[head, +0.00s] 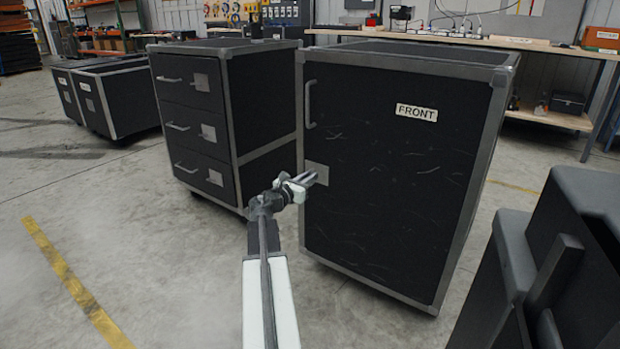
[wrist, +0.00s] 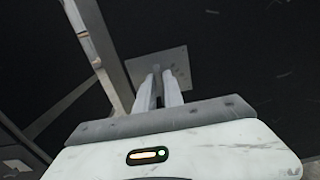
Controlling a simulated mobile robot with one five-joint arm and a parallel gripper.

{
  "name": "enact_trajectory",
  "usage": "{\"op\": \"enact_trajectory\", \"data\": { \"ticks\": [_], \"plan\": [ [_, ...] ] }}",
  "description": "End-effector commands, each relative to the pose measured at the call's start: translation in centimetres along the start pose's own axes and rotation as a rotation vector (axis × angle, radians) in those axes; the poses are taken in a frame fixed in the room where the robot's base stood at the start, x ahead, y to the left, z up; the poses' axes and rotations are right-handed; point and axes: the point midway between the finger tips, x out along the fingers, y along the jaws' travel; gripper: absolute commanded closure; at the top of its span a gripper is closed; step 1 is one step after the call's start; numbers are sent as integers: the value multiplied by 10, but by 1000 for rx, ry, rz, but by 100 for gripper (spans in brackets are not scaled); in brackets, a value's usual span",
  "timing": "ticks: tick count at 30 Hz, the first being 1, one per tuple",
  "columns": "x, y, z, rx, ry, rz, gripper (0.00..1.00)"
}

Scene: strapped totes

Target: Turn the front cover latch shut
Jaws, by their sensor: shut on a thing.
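The front cover (head: 400,190) is the black door of the grey-framed tote labelled FRONT, and it sits flush in its frame. Its latch (head: 318,167) has a square grey plate near the door's left edge, below the handle; the plate also shows in the wrist view (wrist: 178,60). My gripper (head: 311,180) reaches the plate from the left front. In the wrist view its two white fingers (wrist: 159,78) are close together over the plate, shut on the latch. The latch's turning part is hidden between the fingers, so its angle cannot be told.
A vertical bar handle (head: 309,104) stands out from the door above the latch. A black drawer tote (head: 200,120) stands close on the left. Dark boxes (head: 560,260) fill the right foreground. A workbench (head: 480,40) stands behind. The floor at front left is clear.

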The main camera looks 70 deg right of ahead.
Motion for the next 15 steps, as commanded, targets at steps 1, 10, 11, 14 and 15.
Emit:
{"op": "enact_trajectory", "data": {
  "ticks": [1, 10, 11, 14, 15],
  "plan": [
    [0, -2, 0, 11, 0, -3, 100],
    [-1, -3, 0, 184, 0, -4, 100],
    [-1, -3, 0, 209, 0, -4, 100],
    [0, -4, -1, 301, 0, -4, 100],
    [0, -4, -1, 339, 0, -4, 100]
  ]
}}
